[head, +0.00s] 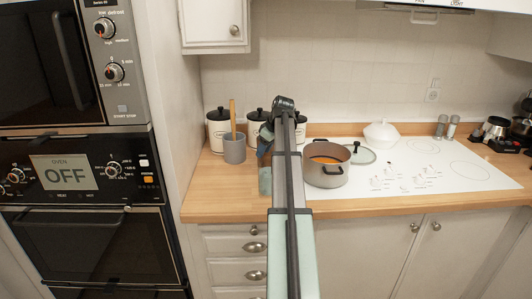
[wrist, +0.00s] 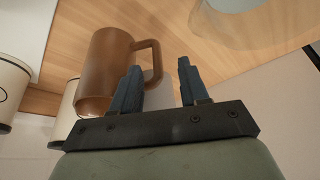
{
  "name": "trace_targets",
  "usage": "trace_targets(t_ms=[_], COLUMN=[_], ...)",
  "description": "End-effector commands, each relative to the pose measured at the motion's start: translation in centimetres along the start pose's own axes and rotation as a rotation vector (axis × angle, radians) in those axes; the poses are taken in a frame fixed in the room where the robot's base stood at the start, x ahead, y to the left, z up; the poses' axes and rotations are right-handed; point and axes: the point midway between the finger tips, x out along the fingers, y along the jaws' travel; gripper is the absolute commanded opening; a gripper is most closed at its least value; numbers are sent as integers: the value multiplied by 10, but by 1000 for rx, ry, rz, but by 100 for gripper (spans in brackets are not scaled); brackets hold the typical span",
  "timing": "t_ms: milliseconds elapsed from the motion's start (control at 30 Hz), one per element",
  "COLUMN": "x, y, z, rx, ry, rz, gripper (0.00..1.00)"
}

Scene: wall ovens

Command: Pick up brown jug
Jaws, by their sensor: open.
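The brown jug (wrist: 104,68) shows in the wrist view, on the left, with its handle (wrist: 156,62) towards the right. My gripper (wrist: 160,66) is open and empty. Its two dark blue fingers are close to the jug. The left finger overlaps the handle in this view, and the outer part of the handle appears between the two fingers. I cannot tell whether a finger touches the jug. In the head view my arm hides the jug, and only a bit of my gripper shows beside the arm.
White canisters with black lids (head: 218,128) and a grey utensil pot (head: 234,149) stand left of my arm on the wooden counter (head: 215,200). A cooking pot (head: 326,178) stands close to its right. Wall ovens (head: 90,215) stand left.

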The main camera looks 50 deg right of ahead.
Motion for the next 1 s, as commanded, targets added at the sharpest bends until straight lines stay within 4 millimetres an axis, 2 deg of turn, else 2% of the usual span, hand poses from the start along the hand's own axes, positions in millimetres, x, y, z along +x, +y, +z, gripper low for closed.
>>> trace_targets(t_ms=[233,600,833,1000], x=[11,53,54,54], y=[1,4,5,4], z=[0,0,0,0], rx=[0,0,0,0], ry=[-1,0,0,0], rz=[-1,0,1,0], gripper=[44,44,44,29])
